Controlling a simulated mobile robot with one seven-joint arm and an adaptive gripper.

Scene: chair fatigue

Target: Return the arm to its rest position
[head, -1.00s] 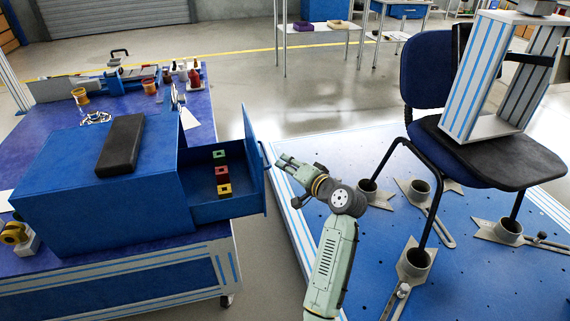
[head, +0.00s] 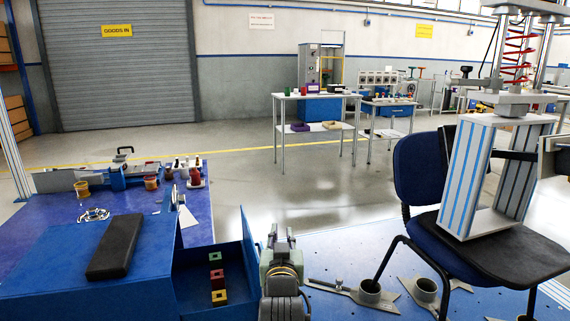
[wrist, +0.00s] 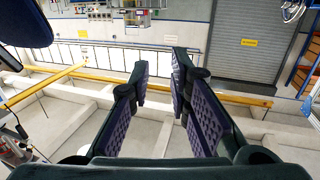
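My gripper (head: 281,236) points upward at the lower middle of the head view, just right of the open blue drawer (head: 247,262). It appears close to the drawer front, but I cannot tell whether they touch. In the wrist view my gripper (wrist: 160,70) has its two purple-padded fingers apart, with nothing between them. Only the upper part of my arm's end shows in the head view; the rest is below the picture.
The drawer holds a green block (head: 215,257), a red block (head: 217,279) and a yellow block (head: 219,297). A black pad (head: 116,247) lies on the blue cabinet (head: 70,265). A blue chair (head: 420,172) bearing a striped frame (head: 466,180) stands right. Open floor lies behind.

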